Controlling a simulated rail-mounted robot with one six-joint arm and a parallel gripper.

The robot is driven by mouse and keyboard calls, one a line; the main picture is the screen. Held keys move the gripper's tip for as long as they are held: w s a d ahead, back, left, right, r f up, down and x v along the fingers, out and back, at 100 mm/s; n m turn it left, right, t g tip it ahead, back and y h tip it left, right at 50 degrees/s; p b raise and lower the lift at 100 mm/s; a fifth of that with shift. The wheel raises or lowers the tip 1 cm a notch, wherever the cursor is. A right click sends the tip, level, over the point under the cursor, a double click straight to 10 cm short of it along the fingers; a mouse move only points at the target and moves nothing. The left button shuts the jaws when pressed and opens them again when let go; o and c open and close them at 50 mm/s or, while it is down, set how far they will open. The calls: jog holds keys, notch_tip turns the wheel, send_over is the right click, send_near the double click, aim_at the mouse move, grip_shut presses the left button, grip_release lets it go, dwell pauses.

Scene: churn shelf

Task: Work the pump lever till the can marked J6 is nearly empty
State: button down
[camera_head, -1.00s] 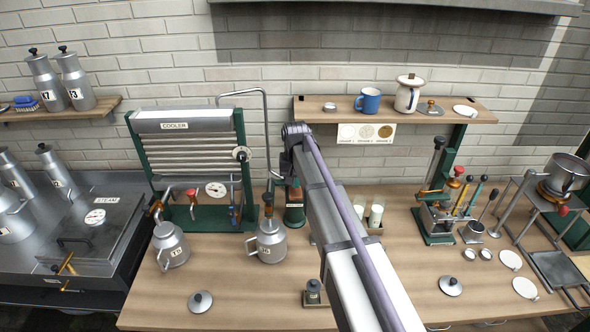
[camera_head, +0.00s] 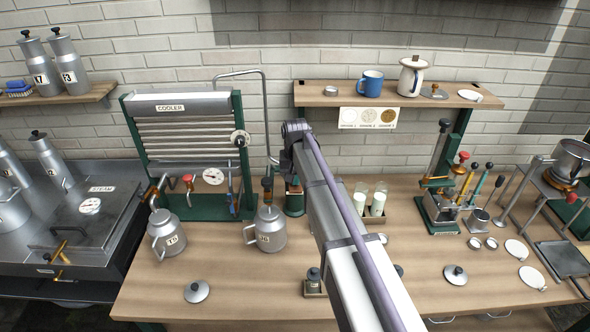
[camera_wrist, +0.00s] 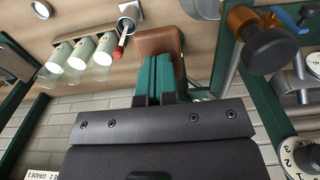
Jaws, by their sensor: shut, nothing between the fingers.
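A grey metal can (camera_head: 269,228) with a brown-topped tap (camera_head: 267,187) over it stands on the bench in front of the cooler; its label is too small to read surely. A second labelled can (camera_head: 167,236) stands to its left. A green pump-like body (camera_head: 294,200) shows just left of my arm, mostly hidden by it; its lever cannot be made out in the head view. In the wrist view my gripper (camera_wrist: 158,62) has its teal fingers together and empty. A brown block-like piece (camera_wrist: 160,41) lies just beyond the fingertips; I cannot tell whether they touch.
The cooler (camera_head: 178,145) stands behind the cans. White-filled glasses (camera_head: 377,204) stand right of my arm, with a lever press (camera_head: 437,200) farther right. A loose lid (camera_head: 197,291) and a small dark-topped canister (camera_head: 314,282) lie forward. The front bench is mostly clear.

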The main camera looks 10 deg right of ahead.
notch_tip(320, 180, down, 6)
jog(key=b, duration=0.5)
notch_tip(320, 180, up, 11)
jog(key=p, duration=1.1)
jog(key=shift+r, duration=0.1)
notch_tip(320, 180, up, 5)
jog(key=p, duration=0.5)
jog(key=s+f+n+b, duration=0.1)
jog(key=s+f+b, duration=0.8)
jog(key=s, duration=0.4)
jog(key=s+f+n+b, duration=0.1)
jog(key=s+f+b, duration=0.8)
jog(key=s, duration=0.4)
jog(key=shift+s+f, duration=0.15)
jog(key=shift+s, duration=0.2)
